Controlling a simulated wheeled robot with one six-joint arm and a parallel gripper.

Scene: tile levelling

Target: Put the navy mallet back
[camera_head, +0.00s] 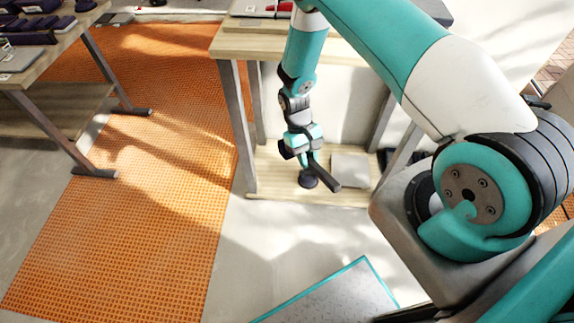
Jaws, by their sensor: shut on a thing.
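My gripper (303,160) is low over the wooden lower shelf of the workbench in the middle of the view. It points down and is shut on a dark object, which I take to be the navy mallet (327,176). A dark bar slants from the fingers down to the right. A dark round piece (308,182) sits just below the fingers, at or close to the shelf. I cannot tell whether it belongs to the mallet or touches the shelf. The fingers and wrist hide part of the grip.
The lower shelf (272,186) bears a grey square slab (350,170) right of the gripper, with dark items (386,158) beyond. Bench legs (239,130) flank the shelf. Orange perforated matting (150,200) covers the floor at left. A teal-edged panel (340,295) lies in front.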

